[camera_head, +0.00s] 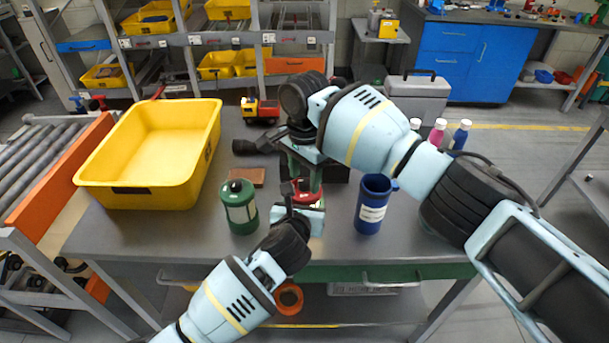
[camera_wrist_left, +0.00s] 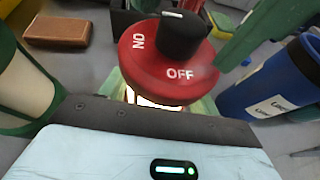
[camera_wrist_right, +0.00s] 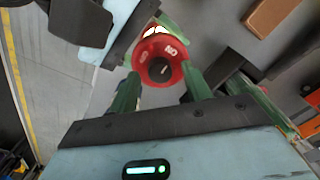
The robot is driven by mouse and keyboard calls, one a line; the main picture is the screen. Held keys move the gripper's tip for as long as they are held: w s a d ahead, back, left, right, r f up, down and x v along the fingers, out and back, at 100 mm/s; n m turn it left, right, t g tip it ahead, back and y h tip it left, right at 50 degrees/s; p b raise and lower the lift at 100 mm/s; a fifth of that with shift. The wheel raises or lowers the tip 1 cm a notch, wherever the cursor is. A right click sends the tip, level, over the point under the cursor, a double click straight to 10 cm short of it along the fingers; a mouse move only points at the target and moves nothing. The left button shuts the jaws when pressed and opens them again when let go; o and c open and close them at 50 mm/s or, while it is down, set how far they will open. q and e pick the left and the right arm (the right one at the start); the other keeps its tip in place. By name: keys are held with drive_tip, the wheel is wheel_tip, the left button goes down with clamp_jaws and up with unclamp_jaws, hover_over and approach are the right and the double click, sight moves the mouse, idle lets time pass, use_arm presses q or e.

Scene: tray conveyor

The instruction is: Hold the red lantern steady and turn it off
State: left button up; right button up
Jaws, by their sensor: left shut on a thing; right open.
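The red lantern (camera_head: 306,193) stands upright on the grey table, mostly hidden by my grippers. In the left wrist view its red cap (camera_wrist_left: 150,70) carries ON and OFF labels and a black knob (camera_wrist_left: 168,38). The glass below the cap glows bright. My left gripper (camera_head: 300,208) is shut on the lantern's body from the near side. My right gripper (camera_head: 305,176) points down from above, open. In the right wrist view its green fingers flank the cap (camera_wrist_right: 148,52) and knob (camera_wrist_right: 159,69); I cannot tell whether they touch it.
A green lantern (camera_head: 239,207) stands close left and a blue mug (camera_head: 372,206) close right. A brown block (camera_head: 246,176) lies behind. A yellow bin (camera_head: 150,190) fills the table's left.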

drive_tip(key=shift+f, duration=0.25)
drive_tip(key=c, duration=1)
